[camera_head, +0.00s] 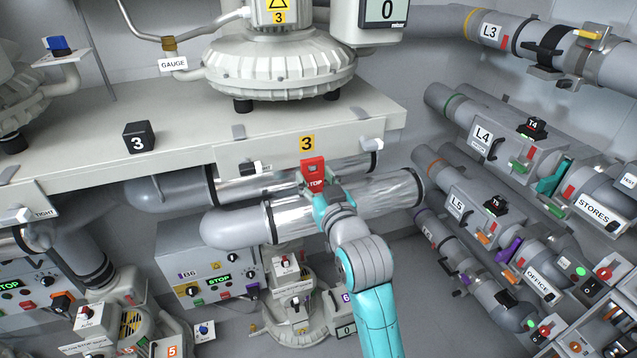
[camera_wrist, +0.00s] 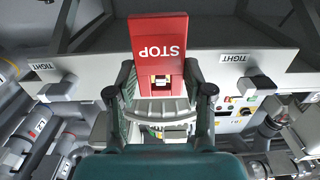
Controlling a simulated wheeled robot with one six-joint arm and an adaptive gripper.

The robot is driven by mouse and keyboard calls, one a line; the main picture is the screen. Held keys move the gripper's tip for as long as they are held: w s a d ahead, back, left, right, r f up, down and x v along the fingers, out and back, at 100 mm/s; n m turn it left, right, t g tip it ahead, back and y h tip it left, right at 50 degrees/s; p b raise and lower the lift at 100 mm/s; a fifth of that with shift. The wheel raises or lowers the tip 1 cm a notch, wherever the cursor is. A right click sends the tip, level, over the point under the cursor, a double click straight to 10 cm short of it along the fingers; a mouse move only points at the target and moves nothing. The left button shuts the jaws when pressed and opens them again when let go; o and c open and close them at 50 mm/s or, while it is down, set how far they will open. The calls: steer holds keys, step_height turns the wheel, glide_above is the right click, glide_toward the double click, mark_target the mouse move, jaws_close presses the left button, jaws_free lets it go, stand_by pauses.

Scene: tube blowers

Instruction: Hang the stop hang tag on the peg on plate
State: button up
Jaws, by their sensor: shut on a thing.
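The red stop hang tag (camera_head: 314,174) is held at the tip of my gripper (camera_head: 320,193), in front of the bench's front edge and just below the yellow 3 label. In the wrist view the tag (camera_wrist: 158,38) stands between the fingertips of my gripper (camera_wrist: 158,88), with STOP upside down. The fingers are shut on its lower part. The pale plate (camera_head: 340,143) on the bench front is behind the tag in the head view. I cannot make out its peg; the tag may hide it. I cannot tell whether the tag touches the plate.
A shiny horizontal tube (camera_head: 245,223) runs close behind and below my gripper. Pipes with valves (camera_head: 490,135) line the right wall. A control box (camera_head: 207,272) stands below.

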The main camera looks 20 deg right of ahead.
steer(key=shift+w, duration=0.7)
steer(key=shift+w+f, duration=0.2)
steer(key=shift+f, duration=0.1)
steer(key=o, duration=1)
steer(key=shift+s, duration=0.1)
